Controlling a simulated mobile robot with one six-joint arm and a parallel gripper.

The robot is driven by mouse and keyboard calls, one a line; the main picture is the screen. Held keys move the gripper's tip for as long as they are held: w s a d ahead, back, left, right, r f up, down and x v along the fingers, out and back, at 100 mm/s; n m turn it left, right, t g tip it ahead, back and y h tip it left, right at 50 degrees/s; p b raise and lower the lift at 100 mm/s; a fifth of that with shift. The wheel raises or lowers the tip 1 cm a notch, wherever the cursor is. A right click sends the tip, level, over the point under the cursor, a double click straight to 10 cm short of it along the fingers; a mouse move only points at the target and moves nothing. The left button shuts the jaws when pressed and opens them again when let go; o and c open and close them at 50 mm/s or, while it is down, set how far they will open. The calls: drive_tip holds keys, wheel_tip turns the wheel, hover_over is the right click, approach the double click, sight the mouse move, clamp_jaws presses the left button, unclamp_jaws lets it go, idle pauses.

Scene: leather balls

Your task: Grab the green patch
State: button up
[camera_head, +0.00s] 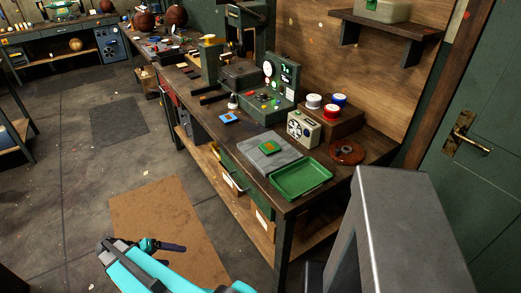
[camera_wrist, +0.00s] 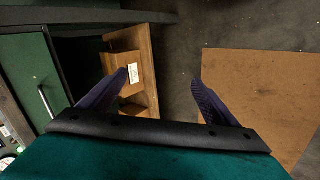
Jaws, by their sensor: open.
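The green patch (camera_head: 268,147) is a small green square with an orange-brown edge. It lies on a grey slab (camera_head: 273,157) on the near part of the workbench, behind and left of a green tray (camera_head: 301,179). My gripper (camera_head: 160,250) is low in front of the bench, above the floor and well apart from the patch. In the wrist view my gripper (camera_wrist: 160,88) has its two dark fingers spread with nothing between them. The patch is not visible in the wrist view.
A blue patch (camera_head: 230,118) lies farther back on the bench. A radio (camera_head: 302,129), thread spools (camera_head: 332,112) and a brown round dish (camera_head: 346,152) stand behind the slab and tray. A brown mat (camera_head: 168,225) covers the floor beside the bench. A box (camera_wrist: 122,70) sits on the lower shelf.

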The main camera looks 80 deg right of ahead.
drive_tip(key=s+d+r+m+g+h, duration=0.15)
drive_tip(key=d+r+m, duration=0.5)
drive_tip(key=d, duration=0.65)
drive_tip(key=m+g+b, duration=0.1)
drive_tip(key=m+g, duration=0.6)
drive_tip(key=m, duration=0.6)
approach(251, 152)
drive_tip(key=r, duration=0.2)
drive_tip(key=s+d+r+y, duration=0.1)
drive_tip(key=shift+r, duration=0.2)
drive_tip(key=shift+s+t, duration=0.1)
drive_tip(key=shift+t, duration=0.15)
drive_tip(key=p+x, duration=0.2)
drive_tip(key=x, duration=0.5)
drive_tip(key=shift+s+d, duration=0.15)
drive_tip(key=shift+s, duration=0.15)
drive_tip(key=shift+s+d+f, duration=0.15)
drive_tip(key=shift+s, duration=0.2)
drive_tip(key=shift+s+p, duration=0.15)
drive_tip(key=shift+p, duration=0.25)
